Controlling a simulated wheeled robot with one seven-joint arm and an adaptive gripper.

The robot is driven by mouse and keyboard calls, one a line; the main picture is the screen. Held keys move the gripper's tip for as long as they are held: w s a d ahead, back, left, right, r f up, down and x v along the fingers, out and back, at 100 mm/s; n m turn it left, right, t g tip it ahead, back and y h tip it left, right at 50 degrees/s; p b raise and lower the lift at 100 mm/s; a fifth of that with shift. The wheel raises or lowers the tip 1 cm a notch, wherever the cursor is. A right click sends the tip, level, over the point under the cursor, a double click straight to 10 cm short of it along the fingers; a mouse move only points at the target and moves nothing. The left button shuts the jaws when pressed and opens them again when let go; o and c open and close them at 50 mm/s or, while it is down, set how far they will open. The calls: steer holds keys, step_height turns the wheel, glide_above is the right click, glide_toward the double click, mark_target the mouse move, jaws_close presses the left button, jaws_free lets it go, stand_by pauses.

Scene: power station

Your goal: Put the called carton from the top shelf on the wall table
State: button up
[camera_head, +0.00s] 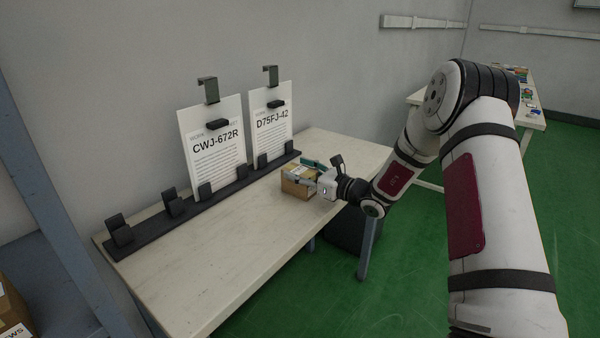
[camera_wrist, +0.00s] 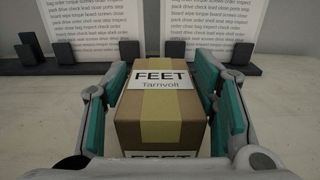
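A brown cardboard carton (camera_head: 297,184) with a tan tape strip rests on the pale wall table (camera_head: 240,228), near its front right edge. In the wrist view the carton (camera_wrist: 160,132) shows a white label reading "FEET Tarnvolt". My gripper (camera_head: 318,176) reaches in from the right at table height. In the wrist view its two teal-padded fingers (camera_wrist: 162,112) stand on either side of the carton, with narrow gaps seeming to show beside it. The gripper looks open around the carton. The carton's underside is hidden.
A dark rack (camera_head: 150,228) along the wall holds sign boards reading "CWJ-672R" (camera_head: 212,148) and "D75FJ-42" (camera_head: 271,123), close behind the carton. The table's left and front are clear. Another carton (camera_head: 12,310) sits at lower left, beside a grey-blue post (camera_head: 50,150).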

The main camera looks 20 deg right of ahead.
steer(key=shift+o, duration=0.2)
steer(key=p+v, duration=0.2)
steer(key=v, duration=1)
steer(key=s+a+r+n+g+y, duration=0.3)
steer(key=s+a+r+n+g, duration=0.4)
steer(key=a, duration=0.4)
steer(key=s+a+r+n+g+h, duration=0.1)
steer(key=s+a+r+n+g, duration=0.3)
steer(key=s, duration=0.3)
steer(key=s+a+r+n+g, duration=0.2)
steer(key=s+a+n, duration=0.35)
steer(key=s, duration=0.25)
steer(key=s+d+n+g+h, duration=0.25)
steer(key=s+n+h, duration=0.4)
steer(key=s, duration=0.75)
steer(key=s+d+n+t+h, duration=0.2)
steer(key=s+d+n+h, duration=0.3)
steer(key=s+d, duration=0.3)
steer(key=shift+s+d+f+n+h, duration=0.2)
steer(key=shift+s+f+n+h, duration=0.15)
steer(key=shift+s+h, duration=0.45)
steer(key=shift+s, duration=0.1)
